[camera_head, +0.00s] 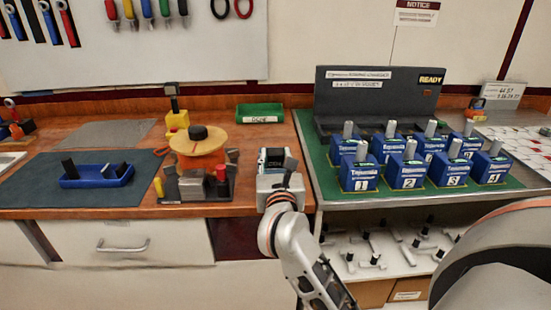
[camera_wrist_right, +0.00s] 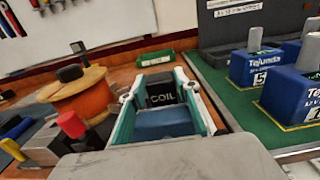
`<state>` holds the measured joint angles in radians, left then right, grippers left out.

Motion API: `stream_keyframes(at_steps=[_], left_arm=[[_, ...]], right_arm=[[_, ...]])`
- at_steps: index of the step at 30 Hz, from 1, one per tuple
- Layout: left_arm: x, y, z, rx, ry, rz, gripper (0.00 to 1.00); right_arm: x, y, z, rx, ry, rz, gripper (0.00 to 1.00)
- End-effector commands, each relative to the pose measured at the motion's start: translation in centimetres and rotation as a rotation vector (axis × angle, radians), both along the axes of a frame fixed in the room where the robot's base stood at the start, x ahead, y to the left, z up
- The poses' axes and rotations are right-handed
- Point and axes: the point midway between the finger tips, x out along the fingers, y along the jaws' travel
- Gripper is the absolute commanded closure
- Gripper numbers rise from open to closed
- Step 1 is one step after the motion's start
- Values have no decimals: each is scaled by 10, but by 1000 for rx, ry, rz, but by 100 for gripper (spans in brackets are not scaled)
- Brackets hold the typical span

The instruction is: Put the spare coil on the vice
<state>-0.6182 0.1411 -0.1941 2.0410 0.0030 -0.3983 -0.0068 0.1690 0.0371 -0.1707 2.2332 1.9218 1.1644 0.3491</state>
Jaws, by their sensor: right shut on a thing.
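My right gripper (camera_head: 276,172) is above the wooden bench near its right edge. In the right wrist view its fingers (camera_wrist_right: 162,110) are closed on the sides of a blue and dark block marked COIL, the spare coil (camera_wrist_right: 165,123). In the head view the coil is mostly hidden by the gripper. A low grey and dark fixture (camera_head: 192,187) with a red knob and a yellow post stands left of the gripper; it looks like the vice, but I cannot be sure. Part of it shows at the left of the right wrist view (camera_wrist_right: 42,150). My left gripper is not in view.
An orange spool (camera_head: 198,147) with a black top stands behind the fixture. A green tray (camera_head: 260,114) is at the back. Numbered blue breakers (camera_head: 358,176) stand in rows on a green mat to the right. A blue tray (camera_head: 97,182) lies on a dark mat at left.

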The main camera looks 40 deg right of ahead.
Motion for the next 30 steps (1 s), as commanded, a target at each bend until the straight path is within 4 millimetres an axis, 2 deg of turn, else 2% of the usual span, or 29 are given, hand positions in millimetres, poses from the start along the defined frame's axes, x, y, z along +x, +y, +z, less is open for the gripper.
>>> stream_keyframes(at_steps=[5,6,8,21,26,30], left_arm=[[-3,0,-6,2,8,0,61],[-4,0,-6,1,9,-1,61],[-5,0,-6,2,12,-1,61],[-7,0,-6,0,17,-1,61],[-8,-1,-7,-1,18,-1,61],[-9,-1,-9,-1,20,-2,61]], right_arm=[[0,0,-3,-1,0,0,100],[0,0,-4,1,1,0,66],[0,0,-3,0,0,0,52],[-1,1,2,1,-1,1,52],[-22,14,-1,2,2,2,52],[-47,29,-1,3,3,2,52]])
